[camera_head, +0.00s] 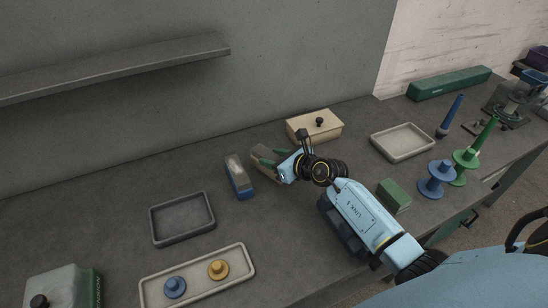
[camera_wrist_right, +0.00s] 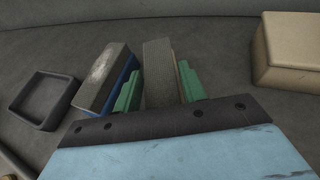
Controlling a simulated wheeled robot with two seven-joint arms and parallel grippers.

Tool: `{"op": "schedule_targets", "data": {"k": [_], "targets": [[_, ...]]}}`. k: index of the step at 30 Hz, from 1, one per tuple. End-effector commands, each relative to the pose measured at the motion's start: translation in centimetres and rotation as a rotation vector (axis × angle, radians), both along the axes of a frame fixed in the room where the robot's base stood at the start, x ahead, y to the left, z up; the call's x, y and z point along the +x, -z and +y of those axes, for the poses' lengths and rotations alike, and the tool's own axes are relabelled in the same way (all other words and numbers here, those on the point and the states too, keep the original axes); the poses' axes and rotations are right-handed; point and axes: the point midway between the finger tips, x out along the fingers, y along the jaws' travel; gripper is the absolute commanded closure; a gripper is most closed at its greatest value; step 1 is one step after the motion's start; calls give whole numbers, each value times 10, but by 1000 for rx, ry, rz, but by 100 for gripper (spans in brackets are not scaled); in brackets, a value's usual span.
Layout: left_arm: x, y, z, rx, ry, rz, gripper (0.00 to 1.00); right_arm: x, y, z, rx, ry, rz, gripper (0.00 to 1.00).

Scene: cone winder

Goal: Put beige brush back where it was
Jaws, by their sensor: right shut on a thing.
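My right gripper (camera_head: 268,156) reaches from the right over the middle of the table. In the right wrist view its green fingers (camera_wrist_right: 160,90) stand on either side of the beige brush (camera_wrist_right: 159,68) and are shut on it. In the head view the fingers and wrist hide most of the brush. I cannot tell whether its underside touches the table. A blue brush (camera_head: 240,180) with a greyish top lies just left of it; it also shows in the wrist view (camera_wrist_right: 107,72). My left gripper is not in view.
A beige lidded box (camera_head: 325,130) stands behind right. An empty dark tray (camera_head: 156,226) lies left, and a pale tray (camera_head: 205,289) with blue and yellow knobs lies in front. An empty pale tray (camera_head: 402,155), a green block (camera_head: 394,196) and spools (camera_head: 437,180) lie right. A shelf (camera_head: 120,68) overhangs the left.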

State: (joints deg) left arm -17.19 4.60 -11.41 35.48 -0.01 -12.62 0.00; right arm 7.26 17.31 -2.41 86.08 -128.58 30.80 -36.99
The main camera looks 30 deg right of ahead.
Motion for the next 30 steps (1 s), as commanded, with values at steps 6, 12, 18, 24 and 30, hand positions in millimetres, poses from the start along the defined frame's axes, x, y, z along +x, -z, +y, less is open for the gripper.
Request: {"op": "schedule_targets", "data": {"k": [6, 12, 18, 24, 30], "targets": [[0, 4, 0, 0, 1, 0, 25, 0, 5, 0, -1, 0, -1, 84], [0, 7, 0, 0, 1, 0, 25, 0, 9, 0, -1, 0, -1, 84], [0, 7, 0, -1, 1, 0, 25, 0, 10, 0, -1, 0, -1, 48], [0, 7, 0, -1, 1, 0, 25, 0, 10, 0, -1, 0, 0, 33], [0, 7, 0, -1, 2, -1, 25, -1, 11, 0, 0, 0, 1, 33]]}}
